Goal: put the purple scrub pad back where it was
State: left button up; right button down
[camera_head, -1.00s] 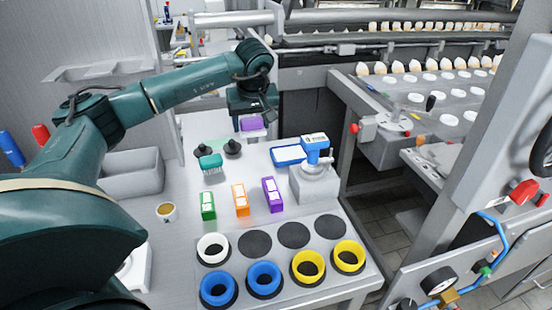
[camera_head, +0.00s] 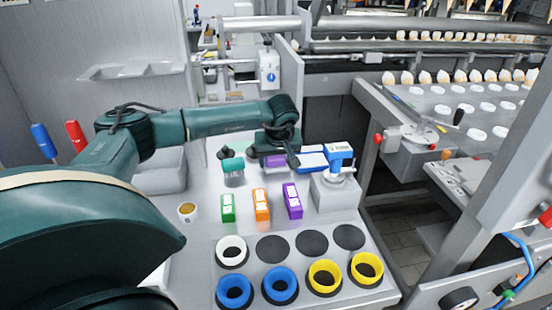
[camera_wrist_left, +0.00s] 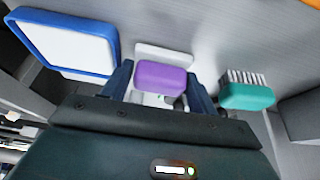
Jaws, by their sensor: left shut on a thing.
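The purple scrub pad (camera_head: 275,161) is between the fingers of my left gripper (camera_head: 276,156). It stands out clearly in the left wrist view (camera_wrist_left: 162,76), between the two dark fingers. My left gripper is shut on it, low over the back of the worktable, between the teal brush (camera_head: 233,165) and the blue-rimmed tray (camera_head: 313,158). A pale flat block (camera_wrist_left: 165,50) shows just beyond the pad in the wrist view. I cannot tell whether the pad touches anything beneath it. My right gripper is not in view.
Green (camera_head: 228,207), orange (camera_head: 262,204) and purple (camera_head: 292,200) boxes stand in front. A blue-headed device (camera_head: 340,158) is at the right. Blue, yellow and white rings line the front. The teal brush also shows close by in the wrist view (camera_wrist_left: 246,96).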

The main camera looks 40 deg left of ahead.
pick_arm(q)
jog(key=shift+f, duration=0.1)
jog(key=shift+f, duration=0.15)
jog(key=o, duration=0.7)
jog(key=shift+c, duration=0.2)
jog(key=shift+r, duration=0.4)
jog(key=shift+s+d+r, duration=0.1)
jog(key=shift+d+r, duration=0.05)
jog(key=shift+r, duration=0.15)
jog(key=v, duration=1.1)
jog(key=shift+b, duration=0.35)
